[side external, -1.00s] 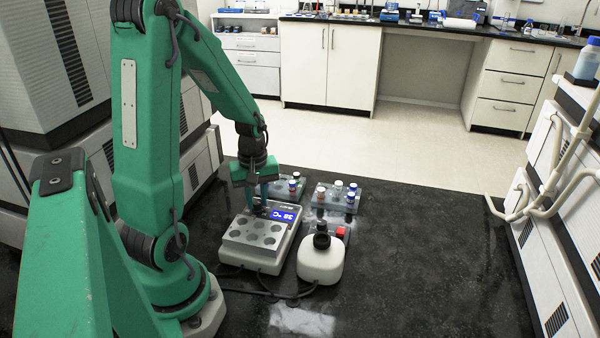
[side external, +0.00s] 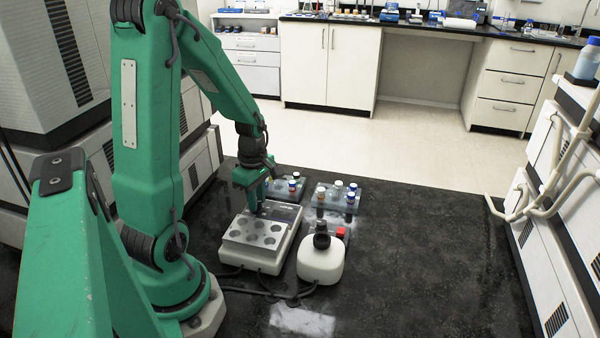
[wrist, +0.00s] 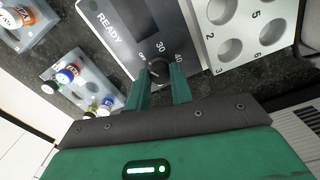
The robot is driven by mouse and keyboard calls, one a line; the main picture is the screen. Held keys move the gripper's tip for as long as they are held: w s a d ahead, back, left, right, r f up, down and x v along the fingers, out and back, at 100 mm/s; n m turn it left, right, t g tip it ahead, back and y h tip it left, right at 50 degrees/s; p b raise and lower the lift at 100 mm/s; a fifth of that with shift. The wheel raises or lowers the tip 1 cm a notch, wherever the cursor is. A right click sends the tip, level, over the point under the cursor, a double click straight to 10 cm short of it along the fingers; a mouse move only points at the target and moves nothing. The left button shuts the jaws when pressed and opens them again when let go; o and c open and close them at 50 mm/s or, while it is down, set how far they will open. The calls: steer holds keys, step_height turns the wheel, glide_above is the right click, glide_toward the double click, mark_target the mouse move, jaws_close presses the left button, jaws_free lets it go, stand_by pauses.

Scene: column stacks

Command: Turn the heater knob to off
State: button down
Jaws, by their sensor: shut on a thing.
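The heater (side external: 262,254) is a light grey box with a block of round wells on top, on the dark bench. It also shows in the wrist view (wrist: 185,25). The side view hides the knob.
A white mixer (side external: 320,262) with a black top stands close to the right of the heater. Racks of capped vials (side external: 337,196) stand behind. Cables (side external: 262,291) lie in front. The bench to the right is clear.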

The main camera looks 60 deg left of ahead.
stand_by(0.4)
steer(key=c, duration=1.2)
jaws_free()
steer(key=shift+c, duration=0.2)
steer(key=shift+r, duration=3.95)
